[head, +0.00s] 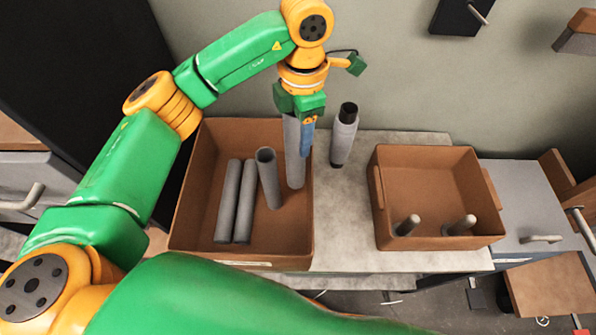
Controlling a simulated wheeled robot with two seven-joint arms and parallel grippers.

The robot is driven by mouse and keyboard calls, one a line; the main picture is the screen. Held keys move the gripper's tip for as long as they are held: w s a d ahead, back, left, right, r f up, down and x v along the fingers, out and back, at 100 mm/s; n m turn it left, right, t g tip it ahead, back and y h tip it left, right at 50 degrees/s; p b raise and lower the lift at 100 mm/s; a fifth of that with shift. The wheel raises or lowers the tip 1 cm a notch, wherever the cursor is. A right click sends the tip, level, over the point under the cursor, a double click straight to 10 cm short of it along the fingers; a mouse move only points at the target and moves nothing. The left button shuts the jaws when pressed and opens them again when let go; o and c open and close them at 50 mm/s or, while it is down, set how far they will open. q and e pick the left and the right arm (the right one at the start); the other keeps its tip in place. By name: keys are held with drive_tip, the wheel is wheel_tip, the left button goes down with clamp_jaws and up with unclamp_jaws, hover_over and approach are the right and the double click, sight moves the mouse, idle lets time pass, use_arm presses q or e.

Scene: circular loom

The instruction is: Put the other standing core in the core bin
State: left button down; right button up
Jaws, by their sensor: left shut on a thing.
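My left gripper (306,138) points down over the right part of the large brown bin (187,215). It is shut on a grey tube-like core (294,165), which hangs upright with its lower end within the bin's outline. I cannot tell if that end touches the bin floor. Two grey cores (229,200) lie side by side in the bin. Another grey core (269,180) with an open upper end stands or leans beside them. A grey cylinder with a black top (342,143) stands on the table just right of the bin. My right gripper is out of view.
A smaller brown bin (430,165) on the right of the grey table (345,220) holds two short round-ended grey pieces (408,226). Bare tabletop lies between the bins. A wall rises behind. Grey drawers with handles (541,239) stand at the right.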

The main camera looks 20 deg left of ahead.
use_arm(q)
wheel_tip(320, 180, down, 13)
drive_tip(key=b, duration=0.1)
drive_tip(key=shift+r, duration=0.15)
drive_tip(key=shift+c, duration=1.5)
unclamp_jaws()
